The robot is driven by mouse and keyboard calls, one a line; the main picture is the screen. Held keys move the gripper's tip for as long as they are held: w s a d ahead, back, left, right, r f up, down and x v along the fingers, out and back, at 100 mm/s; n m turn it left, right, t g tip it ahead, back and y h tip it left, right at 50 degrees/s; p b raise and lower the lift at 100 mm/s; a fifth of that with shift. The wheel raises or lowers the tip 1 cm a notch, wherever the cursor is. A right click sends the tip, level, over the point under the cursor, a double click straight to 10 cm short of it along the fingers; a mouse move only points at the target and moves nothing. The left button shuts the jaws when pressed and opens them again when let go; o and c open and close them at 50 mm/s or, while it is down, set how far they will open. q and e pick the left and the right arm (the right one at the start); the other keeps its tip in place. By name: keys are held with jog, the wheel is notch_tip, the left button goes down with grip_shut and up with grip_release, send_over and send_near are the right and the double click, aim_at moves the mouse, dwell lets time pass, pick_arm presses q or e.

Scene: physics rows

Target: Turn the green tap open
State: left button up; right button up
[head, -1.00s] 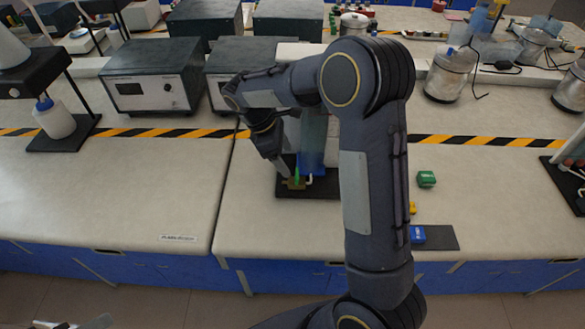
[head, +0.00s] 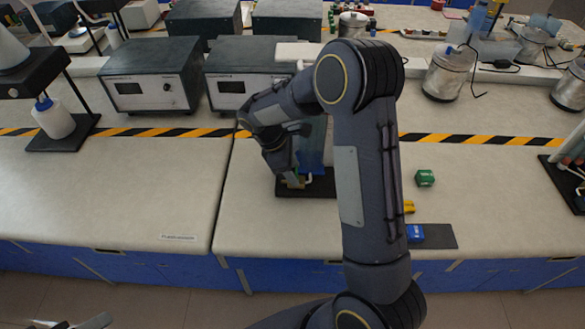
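The tap stands on a dark base plate (head: 318,188) on the near bench, beside a blue-tinted vessel (head: 313,160). Its green handle is almost wholly hidden behind my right gripper (head: 290,178); a little brass-coloured body shows at the fingertips. The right gripper points down at the tap's place, at or very near the handle; contact cannot be made out. Its finger gap is hidden, so open or shut is unclear. Pale parts at the bottom left edge may be my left gripper (head: 82,324), mostly cut off.
Grey instrument boxes (head: 150,77) stand behind the striped tape.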

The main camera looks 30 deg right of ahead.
jog(key=shift+c, duration=1.1)
jog(key=shift+n, duration=0.3)
jog(key=n, duration=0.2)
jog(key=n+t, duration=0.1)
jog(key=shift+s+n+t+h, duration=0.15)
jog(key=shift+n+t+h, duration=0.15)
jog(key=shift+n, duration=0.1)
jog(key=n, duration=0.1)
jog(key=n+t, duration=0.1)
jog(key=n, duration=0.1)
jog(key=n+t, duration=0.1)
jog(key=n, duration=0.1)
jog(key=shift+s, duration=0.25)
jog(key=n+t+y, duration=0.1)
jog(key=n, duration=0.3)
jog(key=shift+s+r, duration=0.1)
jog(key=shift+s, duration=0.05)
jog(key=n+t+p, duration=0.1)
jog(key=n, duration=0.1)
jog(key=n+y+p, duration=0.1)
jog(key=n, duration=0.1)
jog(key=shift+s+d+n+t, duration=0.1)
jog(key=shift+d+n+t, duration=0.05)
jog(key=shift+n+t, duration=0.2)
